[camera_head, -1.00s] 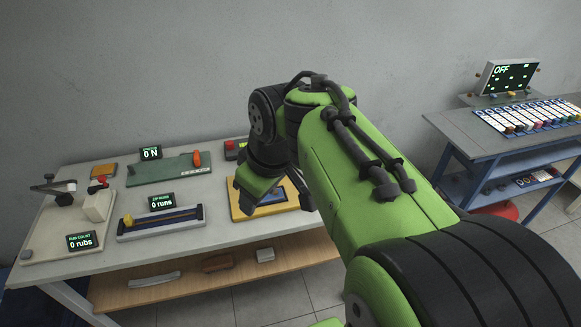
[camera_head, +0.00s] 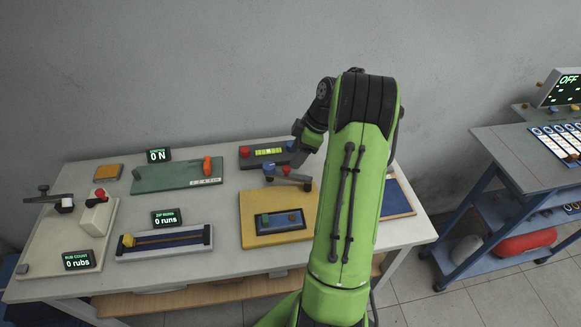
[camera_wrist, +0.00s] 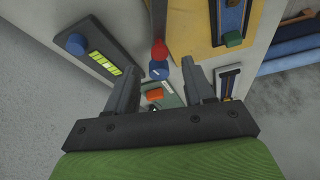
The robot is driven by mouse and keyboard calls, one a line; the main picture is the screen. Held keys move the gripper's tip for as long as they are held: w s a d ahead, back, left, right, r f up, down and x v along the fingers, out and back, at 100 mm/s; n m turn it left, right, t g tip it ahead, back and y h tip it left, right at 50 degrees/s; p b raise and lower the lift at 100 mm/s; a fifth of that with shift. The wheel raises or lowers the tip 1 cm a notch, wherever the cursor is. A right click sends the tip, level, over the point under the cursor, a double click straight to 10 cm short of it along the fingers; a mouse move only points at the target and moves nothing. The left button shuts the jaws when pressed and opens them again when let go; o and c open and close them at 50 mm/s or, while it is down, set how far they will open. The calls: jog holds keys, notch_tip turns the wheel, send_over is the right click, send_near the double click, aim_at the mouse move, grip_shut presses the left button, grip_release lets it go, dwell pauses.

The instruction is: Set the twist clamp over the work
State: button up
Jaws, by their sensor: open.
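What looks like the twist clamp is a grey arm (camera_head: 290,178) with a blue cap (camera_head: 268,170) and a red knob (camera_head: 286,171), at the back edge of a yellow board (camera_head: 250,226). A blue plate with round spots (camera_head: 280,222), seemingly the work, lies on that board in front of the arm. In the wrist view the red knob (camera_wrist: 159,50) and blue cap (camera_wrist: 158,71) lie ahead, between the finger directions. My gripper (camera_wrist: 158,78) is open and empty, apparently above them. In the head view my gripper (camera_head: 299,150) is partly hidden by my forearm.
A dark box with a lit gauge (camera_head: 269,152) stands behind the yellow board. A green fixture (camera_head: 160,178), a slider fixture (camera_head: 180,242) and a beige board with a white block (camera_head: 97,215) fill the table's left. A blue cart (camera_head: 510,165) stands right.

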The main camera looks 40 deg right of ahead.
aim_at(288, 168)
jog(key=x, duration=0.5)
jog(key=shift+w+f, duration=0.1)
jog(key=shift+f, duration=0.05)
jog(key=shift+c, duration=0.3)
grip_shut()
